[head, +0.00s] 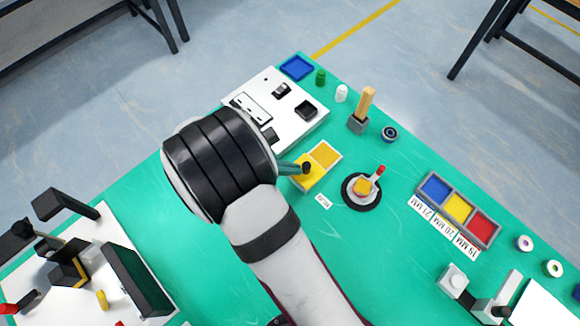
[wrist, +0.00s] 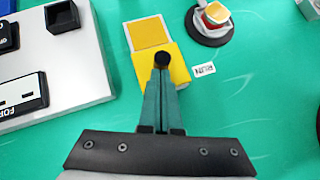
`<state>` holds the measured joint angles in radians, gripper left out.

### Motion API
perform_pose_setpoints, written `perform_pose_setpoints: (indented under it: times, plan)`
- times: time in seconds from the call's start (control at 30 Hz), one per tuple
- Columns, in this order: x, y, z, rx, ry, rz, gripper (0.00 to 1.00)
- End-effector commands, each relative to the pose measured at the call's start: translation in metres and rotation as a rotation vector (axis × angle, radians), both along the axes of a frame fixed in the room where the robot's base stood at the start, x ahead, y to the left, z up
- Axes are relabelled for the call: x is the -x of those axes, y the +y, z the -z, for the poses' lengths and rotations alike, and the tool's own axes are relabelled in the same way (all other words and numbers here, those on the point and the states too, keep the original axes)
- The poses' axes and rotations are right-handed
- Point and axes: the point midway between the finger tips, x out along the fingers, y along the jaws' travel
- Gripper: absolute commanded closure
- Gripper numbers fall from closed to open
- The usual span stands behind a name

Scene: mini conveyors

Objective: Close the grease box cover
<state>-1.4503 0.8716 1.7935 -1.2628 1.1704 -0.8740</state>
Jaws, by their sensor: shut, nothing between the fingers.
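The grease box (head: 325,153) is a small two-part yellow box on the green table. Its far part is a yellow square with a pale rim, also in the wrist view (wrist: 149,33). Its near part, seemingly the cover (wrist: 178,70), is a plain yellow block that looks slightly higher and wider. A black round knob (wrist: 162,59) shows over this near part. My gripper (head: 303,168) is shut and empty, its teal fingertips right at the knob; I cannot tell whether they touch it. The fingers hide part of the cover.
A white panel with black parts (head: 312,124) stands left of the box. A round black stand (head: 349,201) with a yellow and red item is to the right. A tricolour tray (head: 422,198) lies further right. A small label (wrist: 204,69) lies beside the box.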

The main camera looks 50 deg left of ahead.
Motion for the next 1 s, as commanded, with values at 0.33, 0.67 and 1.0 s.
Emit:
perform_pose_setpoints:
  times: [0.33, 0.67, 1.0]
  plan:
    - [-0.065, 0.000, 0.000, 0.000, -0.001, 0.002, 1.00]
    - [-0.073, -0.001, 0.000, 0.001, -0.004, -0.001, 1.00]
    - [-0.025, 0.019, -0.002, -0.003, 0.001, -0.005, 1.00]
